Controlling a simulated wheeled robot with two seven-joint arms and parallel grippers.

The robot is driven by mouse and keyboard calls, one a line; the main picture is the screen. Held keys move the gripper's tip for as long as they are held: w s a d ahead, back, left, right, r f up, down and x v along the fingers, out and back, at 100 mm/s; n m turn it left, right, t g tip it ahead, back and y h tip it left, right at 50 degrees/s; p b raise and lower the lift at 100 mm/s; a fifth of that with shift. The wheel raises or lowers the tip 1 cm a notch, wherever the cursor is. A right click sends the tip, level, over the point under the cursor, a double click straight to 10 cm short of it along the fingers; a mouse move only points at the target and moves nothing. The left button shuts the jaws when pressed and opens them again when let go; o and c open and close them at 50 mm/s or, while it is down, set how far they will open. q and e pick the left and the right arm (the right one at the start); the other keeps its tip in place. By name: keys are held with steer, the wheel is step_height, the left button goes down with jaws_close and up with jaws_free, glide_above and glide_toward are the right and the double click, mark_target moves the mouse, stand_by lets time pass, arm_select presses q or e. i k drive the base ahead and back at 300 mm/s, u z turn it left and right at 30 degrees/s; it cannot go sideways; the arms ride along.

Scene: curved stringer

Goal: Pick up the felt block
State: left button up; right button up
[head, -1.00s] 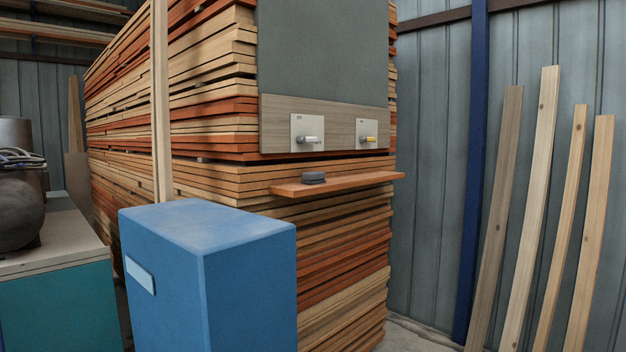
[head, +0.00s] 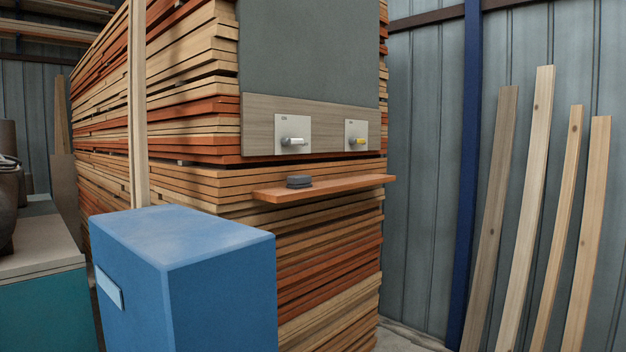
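A small dark grey block (head: 299,181), which looks like the felt block, lies on a narrow reddish wooden shelf (head: 345,186). The shelf sticks out from the front of a tall lumber stack. The block sits toward the shelf's left part, with bare shelf to its right. Neither of my grippers shows in the head view.
A blue cabinet (head: 190,265) stands in front, left of the shelf and nearer to me. A teal bench (head: 42,300) is at far left. Above the shelf, a panel (head: 328,116) carries two plates with levers. Several planks (head: 530,205) lean on the right wall.

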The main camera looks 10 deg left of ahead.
mark_target(299, 181)
steer(key=i, duration=1.05)
steer(key=z, duration=1.1)
steer(key=i, duration=2)
steer(key=u, duration=2.25)
